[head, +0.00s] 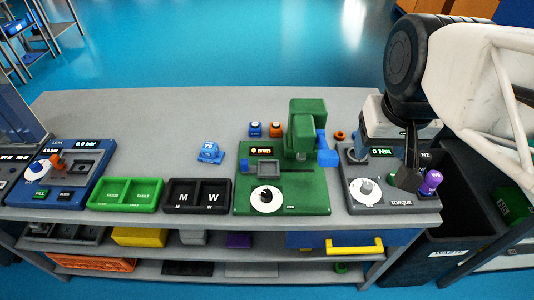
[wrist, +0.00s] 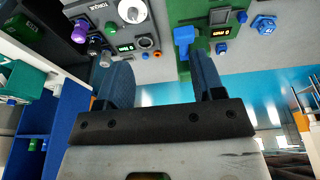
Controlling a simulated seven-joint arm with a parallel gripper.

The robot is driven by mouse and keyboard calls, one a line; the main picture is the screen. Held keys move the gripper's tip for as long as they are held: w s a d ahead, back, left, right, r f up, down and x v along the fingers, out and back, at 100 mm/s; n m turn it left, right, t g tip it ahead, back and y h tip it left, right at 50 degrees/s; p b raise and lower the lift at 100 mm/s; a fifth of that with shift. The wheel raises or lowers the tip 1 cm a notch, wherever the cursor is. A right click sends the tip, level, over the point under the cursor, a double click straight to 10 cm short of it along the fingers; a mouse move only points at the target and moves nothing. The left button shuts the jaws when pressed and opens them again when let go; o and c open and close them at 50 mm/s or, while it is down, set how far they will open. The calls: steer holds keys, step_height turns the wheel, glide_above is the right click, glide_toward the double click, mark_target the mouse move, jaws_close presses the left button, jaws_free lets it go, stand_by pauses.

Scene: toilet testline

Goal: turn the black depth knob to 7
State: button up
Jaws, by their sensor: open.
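The green depth station (head: 310,192) stands right of the table's middle in the head view, with a display (head: 261,151) reading 0 mm. On its front left is a round white dial (head: 267,199) with a small knob at its centre; the knob's colour and pointer are too small to tell. My gripper (head: 408,176) hangs over the grey torque station, to the right of the depth station and apart from its dial. In the wrist view my gripper (wrist: 161,78) has its two fingers wide apart with nothing between them. Part of the green station (wrist: 207,10) shows there; its dial is not clearly seen.
The grey torque station (head: 350,195) has its own white dial (head: 366,190) and a purple knob (head: 431,180). A green upright column (head: 307,125) and a blue part (head: 328,156) rise behind the depth dial. Black M/W trays (head: 198,195) stand left.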

steer(key=w+a+n+g, duration=0.1)
steer(key=w+a+n, duration=0.3)
steer(key=w+a, duration=0.4)
steer(key=n+g, duration=0.2)
steer(key=n, duration=0.3)
glide_above(267, 194)
step_height(267, 194, down, 26)
steer(key=shift+w+f, duration=0.1)
steer(key=shift+f, duration=0.05)
steer(key=shift+f, duration=3.9)
steer(key=c, duration=0.9)
